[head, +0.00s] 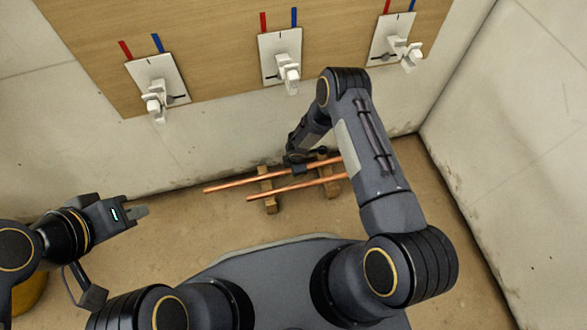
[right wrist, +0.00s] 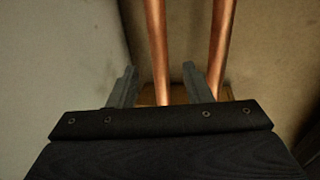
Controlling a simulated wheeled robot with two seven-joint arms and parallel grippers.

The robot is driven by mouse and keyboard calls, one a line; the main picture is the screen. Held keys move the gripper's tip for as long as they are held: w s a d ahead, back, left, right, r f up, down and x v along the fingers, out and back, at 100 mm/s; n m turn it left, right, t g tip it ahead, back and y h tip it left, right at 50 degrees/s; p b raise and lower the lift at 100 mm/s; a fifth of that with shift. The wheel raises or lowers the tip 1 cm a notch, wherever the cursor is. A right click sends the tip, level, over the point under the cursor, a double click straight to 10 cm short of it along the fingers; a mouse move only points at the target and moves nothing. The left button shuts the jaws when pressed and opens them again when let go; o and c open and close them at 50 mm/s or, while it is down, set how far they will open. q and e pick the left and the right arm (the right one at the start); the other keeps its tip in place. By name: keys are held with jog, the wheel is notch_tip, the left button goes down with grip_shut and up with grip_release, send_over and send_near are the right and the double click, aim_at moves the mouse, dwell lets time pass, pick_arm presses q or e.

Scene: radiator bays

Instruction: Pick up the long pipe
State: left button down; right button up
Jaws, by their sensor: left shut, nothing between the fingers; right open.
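Two copper pipes lie side by side on wooden blocks on the floor by the wall. The rear one looks like the long pipe (head: 235,183); the front one looks like the shorter pipe (head: 268,194). My right arm hides their right ends. My right gripper (head: 299,169) is at the rear pipe. In the right wrist view my right gripper (right wrist: 160,80) is open, with one pipe (right wrist: 156,45) running between its fingers and the other pipe (right wrist: 221,45) beside the right finger. Contact cannot be told. My left gripper (head: 140,211) is shut and empty, far left of the pipes.
The pipes rest on two wooden blocks (head: 270,205). Above, a wooden board (head: 215,50) carries three white valve plates (head: 281,48) with red and blue pipe stubs. Walls meet at a corner on the right. Floor left of the pipes is clear.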

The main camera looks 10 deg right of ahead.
jog(key=f, duration=0.1)
jog(key=f+b, duration=0.1)
jog(key=f, duration=0.1)
jog(key=shift+w+f, duration=0.15)
jog(key=shift+w, duration=0.2)
pick_arm(q)
jog(key=shift+w+a+f, duration=0.45)
jog(key=shift+w+f, duration=0.15)
jog(key=shift+f, duration=0.05)
pick_arm(e)
grip_shut()
